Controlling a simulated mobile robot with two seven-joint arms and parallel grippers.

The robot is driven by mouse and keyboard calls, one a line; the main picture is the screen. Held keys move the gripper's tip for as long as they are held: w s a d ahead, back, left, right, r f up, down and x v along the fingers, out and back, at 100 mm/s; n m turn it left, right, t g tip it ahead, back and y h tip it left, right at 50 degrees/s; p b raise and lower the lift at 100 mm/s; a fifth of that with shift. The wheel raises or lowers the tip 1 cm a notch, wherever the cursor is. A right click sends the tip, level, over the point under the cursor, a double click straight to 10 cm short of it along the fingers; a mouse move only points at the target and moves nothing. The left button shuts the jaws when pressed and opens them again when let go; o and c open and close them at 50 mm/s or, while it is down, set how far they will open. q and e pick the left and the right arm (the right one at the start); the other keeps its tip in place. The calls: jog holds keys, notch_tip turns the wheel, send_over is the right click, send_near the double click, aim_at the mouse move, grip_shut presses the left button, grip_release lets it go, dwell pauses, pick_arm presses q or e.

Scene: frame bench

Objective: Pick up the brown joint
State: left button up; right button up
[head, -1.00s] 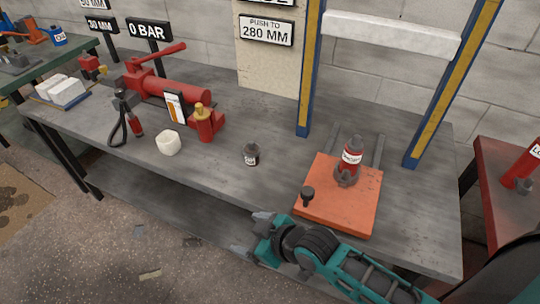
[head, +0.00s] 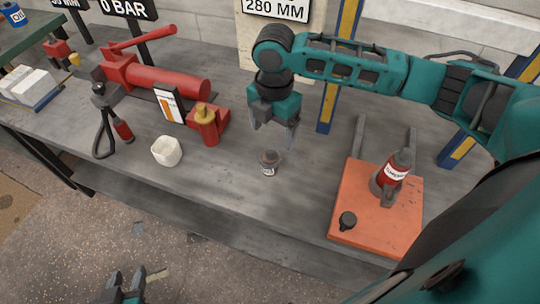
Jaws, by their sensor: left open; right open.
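A small dark grey-brown cylindrical part with a white label (head: 269,162) stands on the grey bench, near its front middle; it is the likeliest brown joint, though its label is too small to read. My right gripper (head: 273,138) is open and empty, fingers pointing down, above and just behind this part in the picture, not touching it. My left gripper (head: 128,277) is open and empty at the bottom left, in front of the bench and over the floor.
An orange plate (head: 375,220) at the right carries a red bottle (head: 395,172) and a small black knob (head: 347,221). Blue and yellow frame posts (head: 341,70) stand behind. Bench surface (head: 225,165) around the part is clear.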

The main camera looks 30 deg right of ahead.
aim_at(270, 160)
notch_tip(270, 160, down, 6)
jog(key=shift+a+f+b, duration=0.1)
jog(key=shift+b, duration=0.3)
jog(key=shift+w+a+f+b, duration=0.1)
jog(key=shift+f+b, duration=0.15)
jog(key=shift+f, duration=1.2)
jog(key=shift+a+f+b, duration=0.1)
jog(key=shift+f+b, duration=0.1)
jog(key=shift+f, duration=1.25)
jog(key=shift+c, duration=0.4)
jog(key=c, duration=0.4)
jog(key=shift+r, duration=0.1)
jog(key=c, duration=0.9)
